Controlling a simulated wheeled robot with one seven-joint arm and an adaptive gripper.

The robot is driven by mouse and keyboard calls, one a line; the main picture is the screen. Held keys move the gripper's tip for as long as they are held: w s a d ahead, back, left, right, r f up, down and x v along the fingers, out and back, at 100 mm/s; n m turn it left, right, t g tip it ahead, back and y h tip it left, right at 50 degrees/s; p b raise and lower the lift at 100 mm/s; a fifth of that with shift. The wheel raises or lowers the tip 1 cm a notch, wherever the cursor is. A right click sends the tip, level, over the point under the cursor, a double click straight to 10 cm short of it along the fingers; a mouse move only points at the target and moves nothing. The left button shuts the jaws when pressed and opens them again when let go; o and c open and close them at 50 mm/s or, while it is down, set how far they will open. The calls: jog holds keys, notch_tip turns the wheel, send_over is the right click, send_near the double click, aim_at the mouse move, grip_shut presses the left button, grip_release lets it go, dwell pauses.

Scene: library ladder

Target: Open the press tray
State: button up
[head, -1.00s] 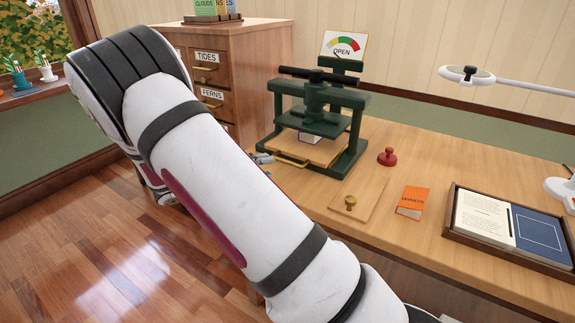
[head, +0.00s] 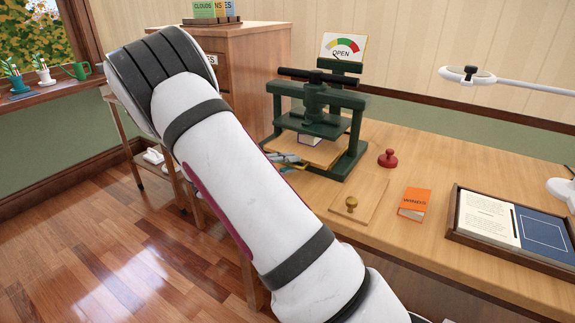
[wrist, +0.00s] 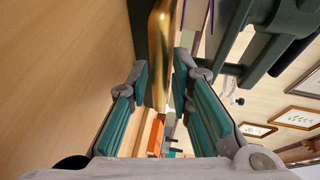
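The dark green press (head: 355,125) stands on the wooden desk. Its pale wooden press tray (head: 318,154) lies low in the frame, below the raised plate, with a book (head: 308,139) on it. The tray's brass handle (wrist: 160,50) shows in the wrist view, between my fingertips; in the head view my fingers hide it. My gripper (wrist: 161,75) is open, with one teal finger on each side of the handle and little room between. In the head view my gripper (head: 285,162) is at the tray's front left edge.
A gauge sign reading OPEN (head: 343,48) stands behind the press. A red stamp (head: 388,158), a wooden board with a brass knob (head: 357,202), an orange book (head: 414,203) and a dark-rimmed tray (head: 450,232) lie to the right. A wooden cabinet (head: 255,70) stands behind left.

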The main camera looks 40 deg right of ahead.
grip_shut()
jog(key=shift+f, duration=0.1)
jog(key=shift+s+a, duration=0.1)
jog(key=shift+a, duration=0.05)
jog(key=s+a+p, duration=0.3)
jog(key=a+p, duration=0.1)
jog(key=a, duration=0.4)
jog(key=s+a+p, duration=0.3)
jog(key=a, duration=0.5)
jog(key=shift+f+p, duration=0.2)
jog(key=shift+p, duration=0.2)
jog(key=shift+a, duration=0.15)
jog(key=shift+o, duration=2)
grip_release()
jog(key=shift+o, duration=0.7)
jog(key=shift+r, duration=0.15)
jog(key=shift+w, duration=0.1)
jog(key=a+r, duration=0.2)
jog(key=a, duration=0.9)
jog(key=shift+w+a, duration=0.25)
jog(key=shift+a, duration=0.15)
